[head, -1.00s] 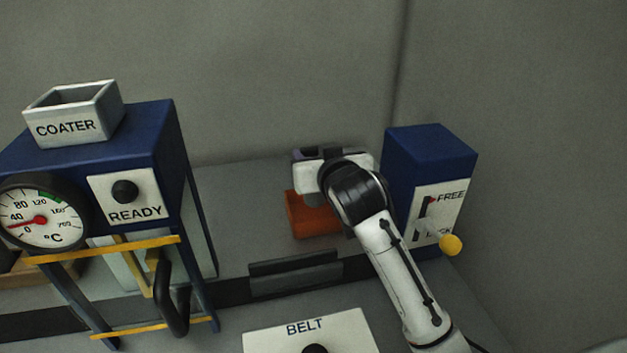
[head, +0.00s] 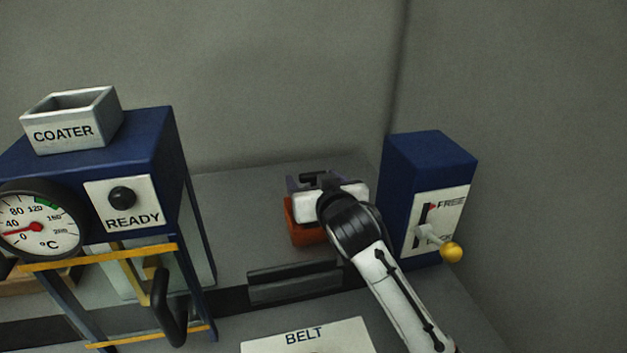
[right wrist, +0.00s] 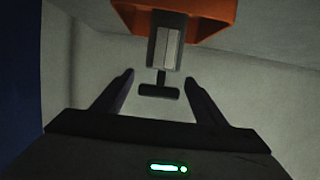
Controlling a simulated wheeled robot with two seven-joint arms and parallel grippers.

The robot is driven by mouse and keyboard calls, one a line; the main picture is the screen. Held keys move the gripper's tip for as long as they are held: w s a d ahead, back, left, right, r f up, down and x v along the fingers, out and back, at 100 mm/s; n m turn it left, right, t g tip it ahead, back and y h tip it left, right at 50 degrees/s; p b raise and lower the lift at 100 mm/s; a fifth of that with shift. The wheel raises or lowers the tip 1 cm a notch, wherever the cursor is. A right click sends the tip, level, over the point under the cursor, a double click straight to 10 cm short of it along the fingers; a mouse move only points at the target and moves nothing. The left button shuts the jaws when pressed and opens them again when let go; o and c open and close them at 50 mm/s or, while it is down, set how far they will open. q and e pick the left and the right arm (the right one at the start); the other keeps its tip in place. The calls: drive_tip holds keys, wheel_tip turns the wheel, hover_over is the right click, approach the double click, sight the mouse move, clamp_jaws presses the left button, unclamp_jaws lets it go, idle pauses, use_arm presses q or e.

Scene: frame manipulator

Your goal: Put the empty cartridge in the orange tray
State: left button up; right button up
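The orange tray (head: 306,235) stands on the grey surface in the middle of the head view, partly covered by my right gripper (head: 318,184). In the right wrist view the tray (right wrist: 215,14) is at the top. A grey cartridge (right wrist: 165,48) with a black T-shaped handle is in front of the tray there, overlapping its edge. Whether it rests on the tray floor is hidden. My right gripper (right wrist: 160,84) is open, its fingers on either side of the handle with a visible gap to each. My left gripper is not in view.
A blue box (head: 428,175) with a FREE lever and yellow knob (head: 451,252) stands close right of my arm. The blue coater machine (head: 90,170) with a gauge (head: 36,222) is at left. A BELT panel (head: 310,337) is in front. The surface left of the tray is bare.

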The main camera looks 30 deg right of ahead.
drive_tip(key=shift+r, duration=0.1)
drive_tip(key=v, duration=1.2)
